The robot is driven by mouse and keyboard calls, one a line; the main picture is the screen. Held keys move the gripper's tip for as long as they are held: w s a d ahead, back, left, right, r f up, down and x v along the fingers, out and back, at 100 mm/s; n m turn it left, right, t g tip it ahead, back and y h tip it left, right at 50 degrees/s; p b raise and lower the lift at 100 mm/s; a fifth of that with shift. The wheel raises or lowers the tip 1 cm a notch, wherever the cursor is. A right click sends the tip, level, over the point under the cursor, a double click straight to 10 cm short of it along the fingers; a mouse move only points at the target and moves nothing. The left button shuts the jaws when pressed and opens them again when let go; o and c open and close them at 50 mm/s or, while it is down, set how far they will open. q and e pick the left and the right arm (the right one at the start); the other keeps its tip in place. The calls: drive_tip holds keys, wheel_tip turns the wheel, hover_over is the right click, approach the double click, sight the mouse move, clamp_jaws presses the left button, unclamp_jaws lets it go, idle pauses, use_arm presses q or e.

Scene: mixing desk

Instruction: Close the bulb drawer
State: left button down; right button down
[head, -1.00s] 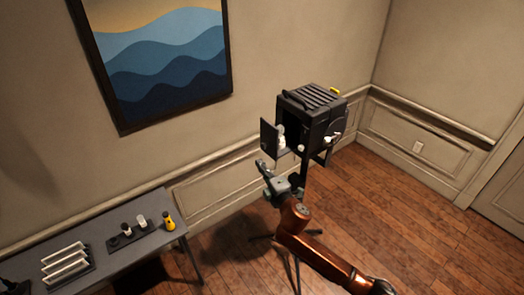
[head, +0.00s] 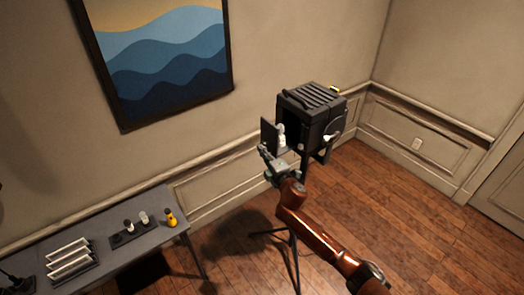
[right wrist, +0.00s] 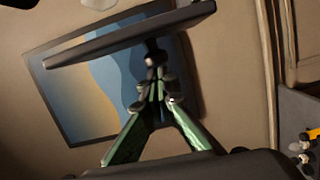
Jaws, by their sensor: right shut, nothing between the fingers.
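The black lamp housing (head: 318,120) stands on a tripod. Its bulb drawer (head: 268,135) sticks out on the left side, open, with a white bulb (head: 282,138) upright behind its front panel. My right gripper (head: 262,150) is shut and empty, close to the lower outer side of that panel. In the right wrist view the green fingers (right wrist: 156,92) meet just below the dark drawer panel (right wrist: 130,36). A small dark knob (right wrist: 154,52) lies between the fingertips and the panel; I cannot tell whether they touch. My left gripper is not in view.
A grey table (head: 110,275) at lower left holds a white-slotted rack (head: 70,258), a dark tray (head: 132,236) with small bulbs, and a yellow item (head: 171,217). The tripod legs (head: 293,260) spread under the housing. Wood floor is free at right.

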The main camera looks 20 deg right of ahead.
sight(283, 137)
drive_tip(key=w+d, duration=0.1)
drive_tip(key=d, duration=0.2)
drive_tip(key=w+d, duration=0.1)
drive_tip(key=d, duration=0.3)
drive_tip(key=w+d+b, duration=0.1)
drive_tip(key=w+d, duration=0.1)
drive_tip(key=d, duration=0.2)
drive_tip(key=shift+f, duration=0.1)
drive_tip(key=shift+d+r, duration=0.15)
drive_tip(key=shift+r, duration=0.05)
drive_tip(key=shift+d, duration=0.1)
